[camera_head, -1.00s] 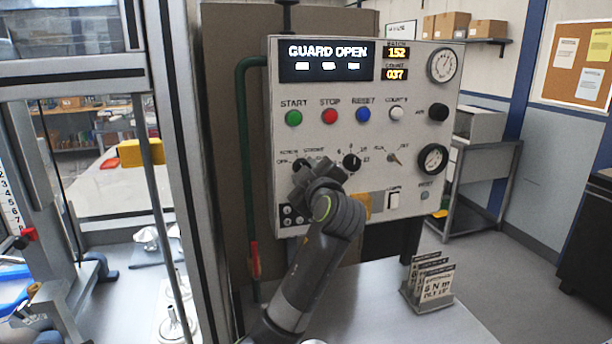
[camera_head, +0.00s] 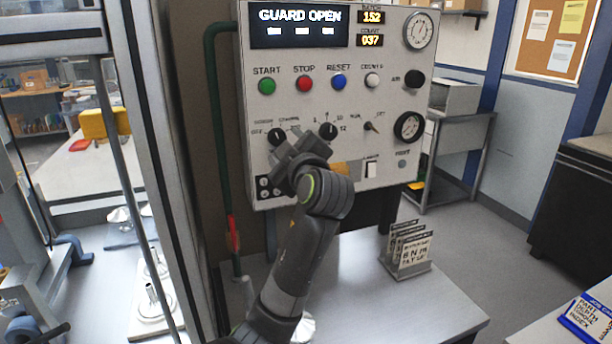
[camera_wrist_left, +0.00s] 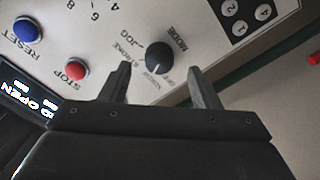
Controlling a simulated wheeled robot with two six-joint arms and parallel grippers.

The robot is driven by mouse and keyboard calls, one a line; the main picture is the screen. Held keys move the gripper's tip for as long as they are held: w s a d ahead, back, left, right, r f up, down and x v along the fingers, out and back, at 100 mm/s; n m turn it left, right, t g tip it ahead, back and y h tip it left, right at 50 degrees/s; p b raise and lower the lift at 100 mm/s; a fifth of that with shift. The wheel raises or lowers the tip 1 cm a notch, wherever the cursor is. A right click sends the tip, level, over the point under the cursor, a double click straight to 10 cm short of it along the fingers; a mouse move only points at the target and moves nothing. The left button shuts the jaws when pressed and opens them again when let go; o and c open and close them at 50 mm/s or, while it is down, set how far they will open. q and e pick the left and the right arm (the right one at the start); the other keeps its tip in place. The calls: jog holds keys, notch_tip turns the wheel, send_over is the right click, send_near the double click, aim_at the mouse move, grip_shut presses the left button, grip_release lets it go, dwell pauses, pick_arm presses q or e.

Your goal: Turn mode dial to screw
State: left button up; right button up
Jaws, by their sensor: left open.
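The mode dial (camera_head: 277,137) is a round black knob at the lower left of the grey control panel (camera_head: 345,100). It also shows in the left wrist view (camera_wrist_left: 159,56), ringed by small labels, MODE and JOG among them. A pale pointer mark shows on its lower edge in that view, but I cannot tell which label it points to. My left gripper (camera_wrist_left: 159,78) is open, its two fingers apart on either side of the dial's line, with the dial just beyond the tips. In the head view my left gripper (camera_head: 290,143) partly covers the panel. My right gripper is out of view.
A second black dial (camera_head: 327,130) sits close right of the mode dial, with a key switch (camera_head: 371,127) beyond. Green (camera_head: 267,86), red (camera_head: 304,83) and blue (camera_head: 338,82) buttons are above. A card holder (camera_head: 408,252) stands on the table. A green pipe (camera_head: 213,120) runs left.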

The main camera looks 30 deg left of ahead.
pick_arm(q)
jog(key=b+v, duration=0.4)
jog(key=v, duration=0.9)
jog(key=shift+s+d, duration=0.15)
